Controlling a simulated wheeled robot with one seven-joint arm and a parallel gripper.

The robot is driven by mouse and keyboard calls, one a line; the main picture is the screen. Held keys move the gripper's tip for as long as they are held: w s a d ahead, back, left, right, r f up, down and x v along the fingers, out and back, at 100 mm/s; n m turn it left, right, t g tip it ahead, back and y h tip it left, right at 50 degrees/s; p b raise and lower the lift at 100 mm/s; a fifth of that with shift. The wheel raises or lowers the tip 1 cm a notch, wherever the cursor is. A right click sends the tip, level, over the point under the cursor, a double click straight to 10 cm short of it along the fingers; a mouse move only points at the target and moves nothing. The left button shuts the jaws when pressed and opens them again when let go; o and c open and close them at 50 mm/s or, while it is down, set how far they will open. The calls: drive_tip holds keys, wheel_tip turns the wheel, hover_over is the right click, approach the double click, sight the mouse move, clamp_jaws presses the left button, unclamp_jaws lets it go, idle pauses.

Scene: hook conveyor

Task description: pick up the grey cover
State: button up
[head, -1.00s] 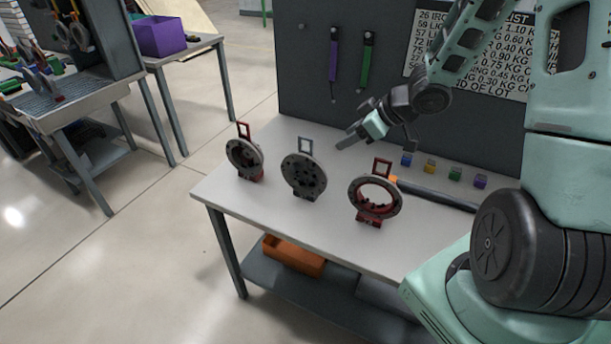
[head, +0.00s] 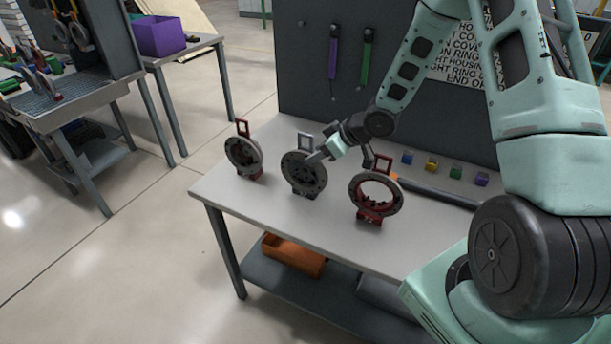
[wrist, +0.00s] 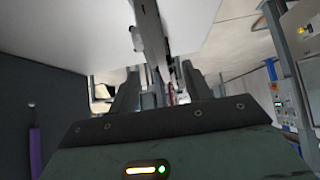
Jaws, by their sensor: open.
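The grey cover (head: 302,175) is a round disc with several holes. It stands upright on the table in the middle of a row of three parts, with a grey-blue loop (head: 305,142) on top. My gripper (head: 316,157) is at its upper right side, with the fingers pointing toward it. The fingers partly hide the disc's upper edge in the head view. In the wrist view the two fingers (wrist: 158,85) are apart, with a narrow grey edge-on shape (wrist: 150,35) ahead between them. I cannot tell whether they touch it.
A round part with a dark red loop (head: 243,155) stands to the left. A red-backed ring (head: 377,195) stands to the right, close to my arm. Small coloured blocks (head: 430,165) and a dark bar (head: 440,190) lie further right. A dark tool panel (head: 310,80) rises behind the table.

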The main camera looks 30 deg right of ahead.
sight(308, 135)
drive_tip(key=x, duration=0.4)
drive_tip(key=shift+w+f+p, duration=0.15)
drive_tip(key=shift+w+p, duration=0.05)
drive_tip(key=shift+p, duration=0.2)
clamp_jaws()
wheel_tip(308, 135, up, 10)
drive_tip(key=shift+r+p, duration=0.1)
drive_tip(key=shift+p, duration=0.45)
